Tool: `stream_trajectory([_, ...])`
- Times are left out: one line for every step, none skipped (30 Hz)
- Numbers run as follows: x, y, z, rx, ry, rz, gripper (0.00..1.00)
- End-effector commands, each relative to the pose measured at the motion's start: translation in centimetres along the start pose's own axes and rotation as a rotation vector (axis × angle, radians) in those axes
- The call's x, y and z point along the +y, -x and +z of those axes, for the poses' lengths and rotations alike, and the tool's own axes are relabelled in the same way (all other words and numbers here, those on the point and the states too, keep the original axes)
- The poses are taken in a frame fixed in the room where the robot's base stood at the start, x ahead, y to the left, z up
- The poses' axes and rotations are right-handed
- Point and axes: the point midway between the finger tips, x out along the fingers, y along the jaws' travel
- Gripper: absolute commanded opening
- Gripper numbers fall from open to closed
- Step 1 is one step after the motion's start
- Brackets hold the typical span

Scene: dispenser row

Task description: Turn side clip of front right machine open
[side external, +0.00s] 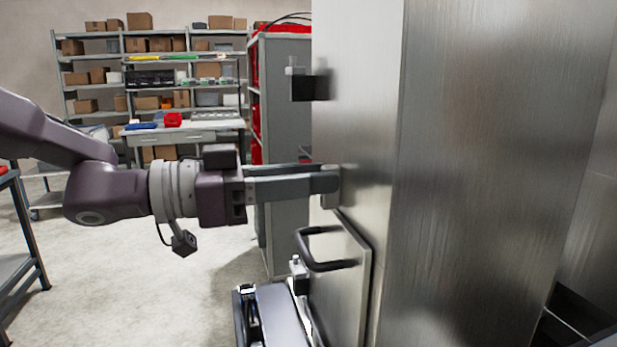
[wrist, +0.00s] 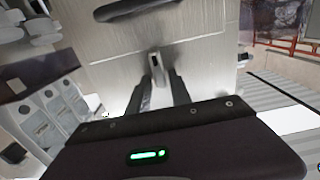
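The side clip (side external: 330,197) is a small grey metal latch on the tall steel machine's face (side external: 350,130), just above a door (side external: 343,285) with a black bar handle (side external: 325,266). In the wrist view the clip (wrist: 156,68) stands upright between my fingertips. My gripper (side external: 325,180) reaches level to the machine's face, with its fingertips at the clip. In the wrist view my gripper (wrist: 160,82) has its fingers apart, one on each side of the clip. Whether either finger touches it is unclear. The near finger partly hides the clip in the side view.
A black bracket with a grey latch (side external: 300,85) juts from the machine above my gripper. The door handle sticks out below my fingers. Another unit (side external: 275,310) stands low beside the door. Shelves with boxes (side external: 150,50) and a workbench (side external: 180,137) are far back.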

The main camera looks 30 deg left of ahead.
Motion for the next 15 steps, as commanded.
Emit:
stream_trajectory([-0.01,0.01,0.00,0.000,0.000,0.000,0.13])
stream_trajectory([-0.01,0.02,0.00,0.000,0.000,0.000,0.07])
stream_trajectory([-0.01,0.02,0.00,0.000,0.000,0.000,0.00])
stream_trajectory([-0.01,0.02,0.00,0.000,0.000,0.000,0.00])
stream_trajectory([-0.01,0.03,0.00,0.000,0.000,0.000,0.00])
stream_trajectory([-0.01,0.03,0.00,0.000,0.000,0.000,0.00])
stream_trajectory([-0.01,0.03,0.00,0.000,0.000,0.000,0.00])
stream_trajectory([-0.01,0.03,0.00,0.000,0.000,0.000,0.00])
stream_trajectory([-0.01,0.03,0.00,0.000,-0.001,0.000,0.00])
stream_trajectory([-0.01,0.04,0.00,0.000,-0.003,0.000,0.00])
stream_trajectory([-0.01,0.04,0.00,0.000,-0.005,0.000,0.00])
stream_trajectory([-0.01,0.04,0.01,0.000,-0.010,0.000,0.00])
stream_trajectory([-0.01,0.04,0.01,0.000,-0.015,-0.001,0.00])
stream_trajectory([-0.01,0.04,0.01,0.000,-0.023,0.000,0.00])
stream_trajectory([-0.02,0.04,0.01,0.000,-0.035,0.000,0.00])
